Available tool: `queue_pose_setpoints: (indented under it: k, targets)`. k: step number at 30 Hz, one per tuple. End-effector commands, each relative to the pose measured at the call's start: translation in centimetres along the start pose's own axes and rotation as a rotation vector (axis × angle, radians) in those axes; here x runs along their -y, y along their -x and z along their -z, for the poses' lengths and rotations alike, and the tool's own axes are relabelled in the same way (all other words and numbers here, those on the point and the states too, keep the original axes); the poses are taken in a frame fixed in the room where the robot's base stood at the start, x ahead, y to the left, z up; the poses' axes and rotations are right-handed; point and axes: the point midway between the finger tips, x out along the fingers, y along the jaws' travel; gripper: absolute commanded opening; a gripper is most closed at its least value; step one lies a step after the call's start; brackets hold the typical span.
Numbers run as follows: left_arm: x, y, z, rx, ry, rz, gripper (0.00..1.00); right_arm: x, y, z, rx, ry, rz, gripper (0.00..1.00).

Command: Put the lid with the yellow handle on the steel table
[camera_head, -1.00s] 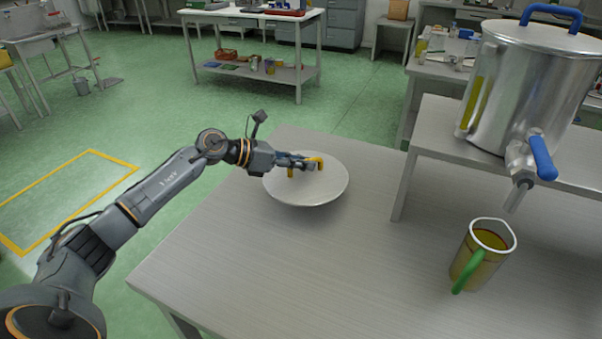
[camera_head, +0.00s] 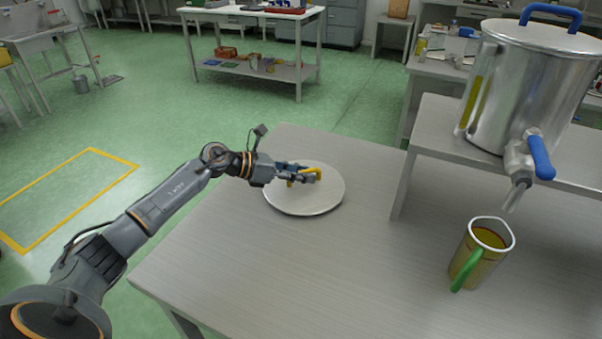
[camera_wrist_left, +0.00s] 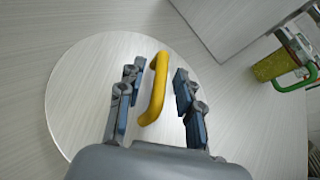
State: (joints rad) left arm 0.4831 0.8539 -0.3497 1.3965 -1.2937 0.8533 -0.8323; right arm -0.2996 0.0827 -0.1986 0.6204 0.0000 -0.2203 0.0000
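The round, pale grey lid (camera_head: 315,200) lies flat, apparently resting on the steel table (camera_head: 240,250) near its far left corner. Its yellow handle (camera_head: 310,175) stands up from the middle. My left gripper (camera_head: 302,176) is at the handle. In the left wrist view my left gripper (camera_wrist_left: 155,92) is open, with one finger on each side of the yellow handle (camera_wrist_left: 154,88) and a gap on both sides. The lid (camera_wrist_left: 75,100) shows around the fingers there, partly hidden by the gripper. My right gripper is not in view.
A steel pot (camera_head: 530,85) with a blue-handled tap stands on a raised shelf (camera_head: 440,140) at the right. A jug (camera_head: 482,255) with a green handle stands below the tap. The table's front middle is clear.

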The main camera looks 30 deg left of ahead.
Motion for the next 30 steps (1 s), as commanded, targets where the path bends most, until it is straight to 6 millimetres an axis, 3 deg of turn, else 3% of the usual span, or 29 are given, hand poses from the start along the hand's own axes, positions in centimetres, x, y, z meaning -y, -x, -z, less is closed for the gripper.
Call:
queue_pose_setpoints:
  k: [10, 24, 30]
  targets:
    - [0.0, 0.8, -0.1, -0.002, -0.001, -0.002, 0.35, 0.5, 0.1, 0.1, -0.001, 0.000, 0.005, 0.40]
    - [0.0, 10.1, 0.1, -0.005, 0.001, -0.002, 0.35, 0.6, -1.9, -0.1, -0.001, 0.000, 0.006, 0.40]
    - [0.1, 11.9, -0.1, -0.001, 0.000, 0.000, 0.35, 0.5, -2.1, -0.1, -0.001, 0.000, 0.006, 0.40]
